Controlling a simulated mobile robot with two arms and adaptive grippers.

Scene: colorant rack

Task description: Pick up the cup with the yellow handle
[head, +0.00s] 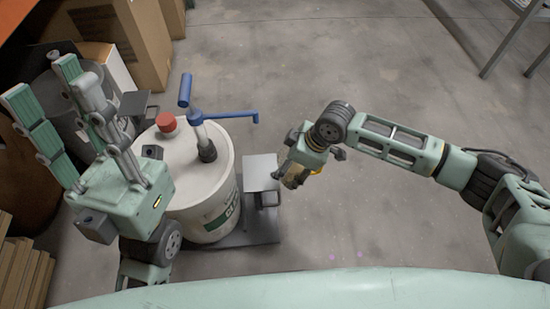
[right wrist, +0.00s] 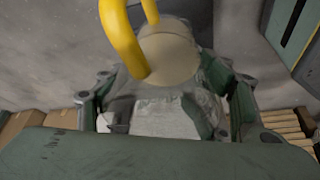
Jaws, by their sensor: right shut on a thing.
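The cup with the yellow handle is in my right gripper (head: 291,180). In the right wrist view its yellow handle (right wrist: 121,42) arches toward the camera, and its beige body (right wrist: 170,55) sits between the two green fingers. In the head view only a small yellow part of the handle (head: 317,170) shows; the gripper hides most of the cup. My right gripper is shut on the cup, to the right of the small grey platform. My left gripper (head: 45,82) is open, its fingers pointing up and apart, with nothing between them.
A large white bucket (head: 215,225) with a red cap (head: 167,122) and a blue-handled pump (head: 199,125) stands left of centre. A grey metal platform (head: 262,172) is beside it. Cardboard boxes (head: 140,40) stand behind.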

